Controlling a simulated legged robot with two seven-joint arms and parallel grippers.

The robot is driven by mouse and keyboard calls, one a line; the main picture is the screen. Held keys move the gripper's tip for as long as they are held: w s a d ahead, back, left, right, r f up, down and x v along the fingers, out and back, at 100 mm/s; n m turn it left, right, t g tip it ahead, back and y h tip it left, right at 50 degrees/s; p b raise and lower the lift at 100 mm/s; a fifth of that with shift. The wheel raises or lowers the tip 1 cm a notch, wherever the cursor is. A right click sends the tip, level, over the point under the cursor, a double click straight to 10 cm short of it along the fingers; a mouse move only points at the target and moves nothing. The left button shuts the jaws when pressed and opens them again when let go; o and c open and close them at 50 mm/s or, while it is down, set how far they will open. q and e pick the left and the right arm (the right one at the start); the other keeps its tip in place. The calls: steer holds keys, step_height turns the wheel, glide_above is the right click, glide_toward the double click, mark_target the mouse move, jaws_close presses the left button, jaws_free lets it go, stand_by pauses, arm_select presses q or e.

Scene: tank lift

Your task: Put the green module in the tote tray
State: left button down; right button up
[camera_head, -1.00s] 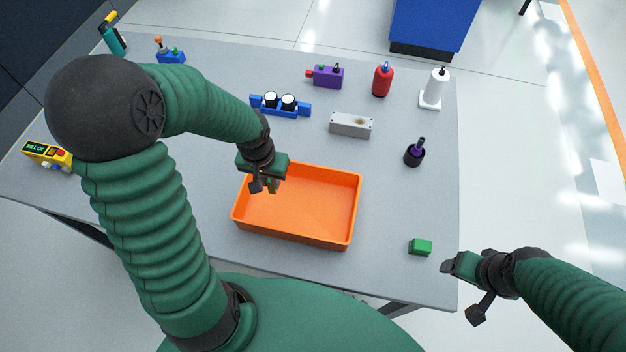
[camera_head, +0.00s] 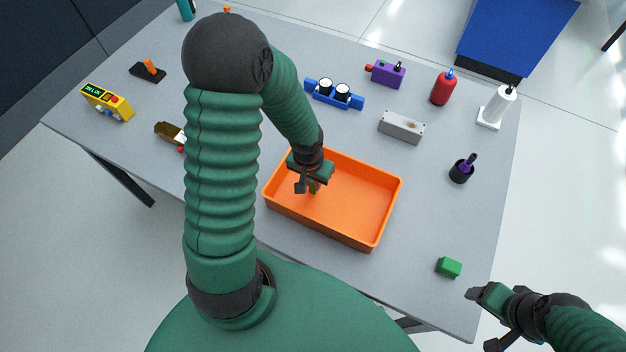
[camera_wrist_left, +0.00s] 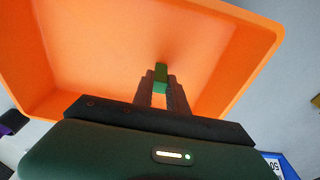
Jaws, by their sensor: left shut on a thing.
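The orange tote tray (camera_head: 375,233) sits on the grey table and also fills much of the left wrist view (camera_wrist_left: 60,60). My left gripper (camera_head: 311,186) is over the tray's far left part, pointing down. In the left wrist view its fingers (camera_wrist_left: 161,88) are shut on a small green block, the green module (camera_wrist_left: 161,76). The module is over the tray's inside; I cannot tell whether it touches the floor. Another green block (camera_head: 448,267) lies on the table right of the tray. My right gripper (camera_head: 484,318) is open and empty beyond the table's right front edge.
Behind the tray stand a blue holder (camera_head: 335,94), a grey box (camera_head: 401,127), a purple box (camera_head: 386,74) and a red bottle (camera_head: 443,88). A black cup (camera_head: 461,171) and white stand (camera_head: 495,106) are right. A yellow meter (camera_head: 107,102) is far left.

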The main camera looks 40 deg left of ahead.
arm_select(q)
steer(key=shift+f, duration=0.25)
steer(key=c, duration=1.6)
jaws_free()
steer(key=shift+o, duration=1.2)
steer(key=shift+w+a, duration=0.1)
steer(key=shift+w, duration=0.05)
steer(key=shift+o, duration=0.2)
steer(key=shift+a+f, duration=0.1)
steer(key=shift+r, duration=0.2)
step_height(320, 180, up, 12)
steer(key=s+p, duration=0.2)
steer(key=p, duration=0.3)
steer(key=s+d+r+m+t, duration=0.1)
steer(key=d+r+m, duration=0.1)
steer(key=d, duration=0.8)
steer(key=shift+s+d+r+m, duration=0.35)
steer(key=shift+r+m, duration=0.05)
steer(key=shift+r, duration=0.3)
